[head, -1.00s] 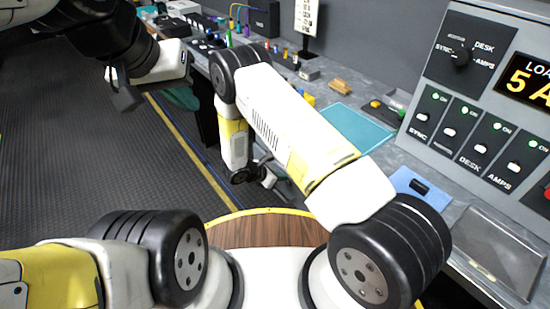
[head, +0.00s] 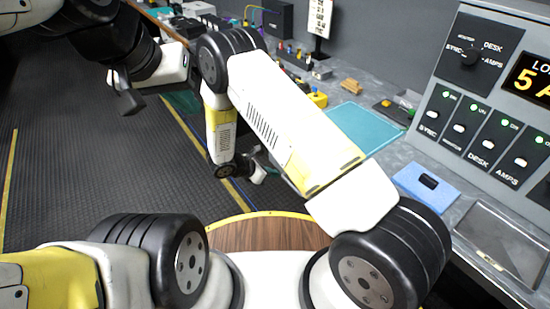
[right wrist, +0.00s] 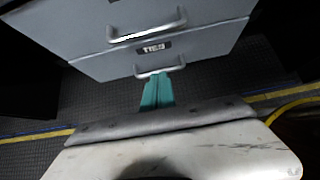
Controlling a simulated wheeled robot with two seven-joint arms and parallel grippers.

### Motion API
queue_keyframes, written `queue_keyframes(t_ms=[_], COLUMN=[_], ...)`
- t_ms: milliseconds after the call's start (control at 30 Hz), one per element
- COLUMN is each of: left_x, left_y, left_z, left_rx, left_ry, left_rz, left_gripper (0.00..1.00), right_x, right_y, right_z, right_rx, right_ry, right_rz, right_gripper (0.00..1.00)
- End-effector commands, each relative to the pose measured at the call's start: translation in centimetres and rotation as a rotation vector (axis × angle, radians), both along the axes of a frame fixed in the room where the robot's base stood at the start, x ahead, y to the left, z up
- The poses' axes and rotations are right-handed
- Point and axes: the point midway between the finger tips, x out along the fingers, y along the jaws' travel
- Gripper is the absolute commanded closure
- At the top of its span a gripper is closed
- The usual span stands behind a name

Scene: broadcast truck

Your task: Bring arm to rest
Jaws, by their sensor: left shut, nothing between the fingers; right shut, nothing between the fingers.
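My left gripper (head: 128,97) is at the upper left of the head view, over the dark floor, shut and empty. My right arm (head: 290,125) reaches forward from the lower right, with its elbow up and its forearm hanging down. My right gripper (head: 260,167) is low beside the desk front, small and partly hidden by the arm. In the right wrist view its teal fingers (right wrist: 158,90) are together with nothing between them, in front of a grey drawer unit (right wrist: 190,45). I cannot tell the gap between the fingers and the lower drawer handle (right wrist: 160,71).
The long grey desk (head: 400,155) runs along the right, with a teal mat (head: 365,127), a blue block (head: 427,186) and a switch panel (head: 480,125) on it. Small items and a sign stand (head: 318,22) are at the back. Open ribbed floor (head: 80,150) lies left.

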Motion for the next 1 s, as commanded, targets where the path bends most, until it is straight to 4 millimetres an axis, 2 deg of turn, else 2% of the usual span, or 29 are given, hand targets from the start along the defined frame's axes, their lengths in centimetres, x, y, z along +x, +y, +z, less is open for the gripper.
queue_keyframes(t_ms=[100, 367, 467, 567, 700, 867, 1000], left_x=[0.0, 0.0, 0.0, 0.0, 0.0, 0.0, 0.0], left_y=[0.0, 0.0, 0.0, 0.0, 0.0, 0.0, 0.0], left_z=[0.0, 0.0, 0.0, 0.0, 0.0, 0.0, 0.0], left_rx=[0.0, 0.0, 0.0, 0.0, 0.0, 0.0, 0.0], left_ry=[0.0, 0.0, 0.0, 0.0, 0.0, 0.0, 0.0], left_rz=[0.0, 0.0, 0.0, 0.0, 0.0, 0.0, 0.0], left_gripper=[1.0, 1.0, 1.0, 1.0, 1.0, 1.0, 1.0], right_x=[-0.1, -0.1, 0.2, 0.4, -0.1, -1.9, -4.2], right_y=[0.2, 0.2, -0.2, -1.4, -3.9, -6.8, -9.0], right_z=[0.9, 1.6, 3.3, 6.8, 13.1, 19.7, 24.9], right_rx=[0.0, 0.003, 0.035, 0.101, 0.237, 0.399, 0.549], right_ry=[-0.001, -0.003, -0.021, -0.056, -0.121, -0.194, -0.258], right_rz=[-0.003, -0.013, -0.063, -0.171, -0.385, -0.628, -0.834], right_gripper=[1.0, 1.0, 1.0, 1.0, 1.0, 1.0, 1.0])
